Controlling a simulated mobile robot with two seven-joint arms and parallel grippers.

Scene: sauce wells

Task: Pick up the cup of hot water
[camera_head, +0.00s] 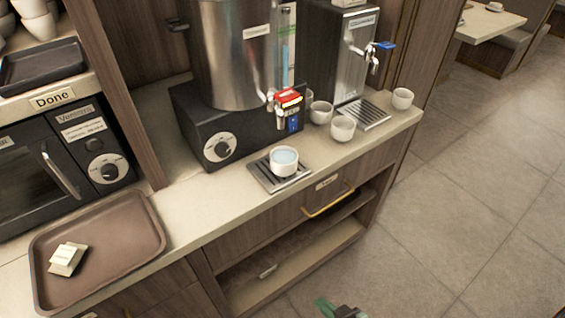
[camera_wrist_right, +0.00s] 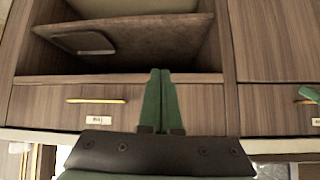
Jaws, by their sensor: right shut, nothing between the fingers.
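A white cup (camera_head: 284,168) filled with pale blue water stands upright on the small metal drip tray (camera_head: 262,178) before the large steel water boiler (camera_head: 235,60). My right gripper (camera_head: 340,308) shows only in part at the bottom edge of the head view, low in front of the counter and well apart from the cup. In the right wrist view its green fingers (camera_wrist_right: 160,75) are together with nothing between them, in front of the cabinet. My left gripper does not show in the head view.
Several empty white cups, one of them here (camera_head: 343,128), stand right of the boiler by a second dispenser (camera_head: 340,50). A drawer with a yellow handle (camera_head: 328,201) and an open shelf lie below the counter (camera_head: 215,205).

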